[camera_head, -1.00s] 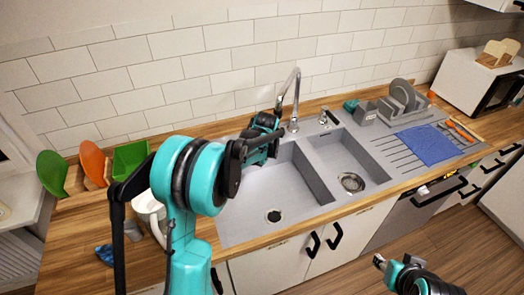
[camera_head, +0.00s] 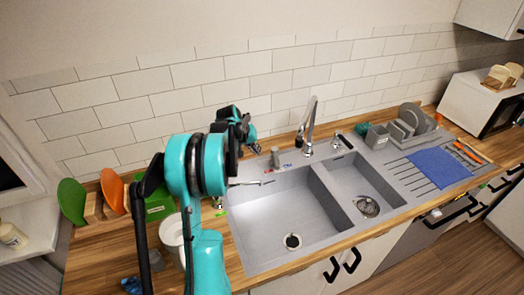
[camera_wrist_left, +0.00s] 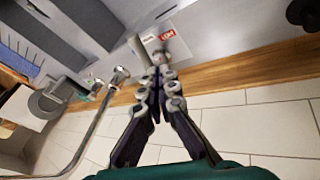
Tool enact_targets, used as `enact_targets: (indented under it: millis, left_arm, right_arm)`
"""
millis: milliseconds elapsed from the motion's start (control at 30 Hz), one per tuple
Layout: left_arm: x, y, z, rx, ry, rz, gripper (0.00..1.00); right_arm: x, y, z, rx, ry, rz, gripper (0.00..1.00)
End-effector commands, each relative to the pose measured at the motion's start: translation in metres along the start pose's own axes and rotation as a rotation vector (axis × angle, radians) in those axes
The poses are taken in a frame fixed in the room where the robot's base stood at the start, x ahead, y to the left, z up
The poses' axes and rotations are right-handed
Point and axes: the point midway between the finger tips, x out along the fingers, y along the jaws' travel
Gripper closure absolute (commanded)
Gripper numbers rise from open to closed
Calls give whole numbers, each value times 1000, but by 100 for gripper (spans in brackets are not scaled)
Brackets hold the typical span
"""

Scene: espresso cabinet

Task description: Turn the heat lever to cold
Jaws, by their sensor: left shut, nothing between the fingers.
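The heat lever (camera_head: 275,157) is a small grey upright piece at the sink's back edge, left of the tap, with small red and blue marks beside it. In the left wrist view the grey lever (camera_wrist_left: 138,47) stands close to my fingertips, beside a white and a red label (camera_wrist_left: 167,35). My left gripper (camera_head: 253,144) is above and left of the lever in the head view. Its fingers (camera_wrist_left: 160,60) are together and empty. I cannot tell whether they touch the lever. My right gripper is out of view.
The curved tap (camera_head: 311,125) stands right of the lever, behind the double sink (camera_head: 270,225). A dish rack (camera_head: 408,125) and blue cloth (camera_head: 440,168) are further right.

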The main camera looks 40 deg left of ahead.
Motion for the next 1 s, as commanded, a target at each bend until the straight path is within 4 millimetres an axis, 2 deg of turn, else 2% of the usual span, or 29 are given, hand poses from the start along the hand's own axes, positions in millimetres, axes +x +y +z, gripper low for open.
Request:
enact_targets:
  millis: [33, 200, 300, 400, 600, 1000]
  left_arm:
    - [13, 0, 0, 1, 0, 0, 100]
    - [51, 0, 1, 1, -1, 0, 100]
    - [71, 0, 0, 0, -1, 0, 100]
    - [82, 13, 4, 2, -2, 0, 100]
    - [94, 25, 6, 1, 0, -1, 100]
    - [96, 27, 6, -1, 0, -1, 100]
  right_arm:
    - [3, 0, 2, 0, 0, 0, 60]
    - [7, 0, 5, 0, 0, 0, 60]
    - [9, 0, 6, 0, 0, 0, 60]
    - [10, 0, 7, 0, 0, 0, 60]
    - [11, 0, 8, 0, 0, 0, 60]
    - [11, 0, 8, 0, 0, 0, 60]
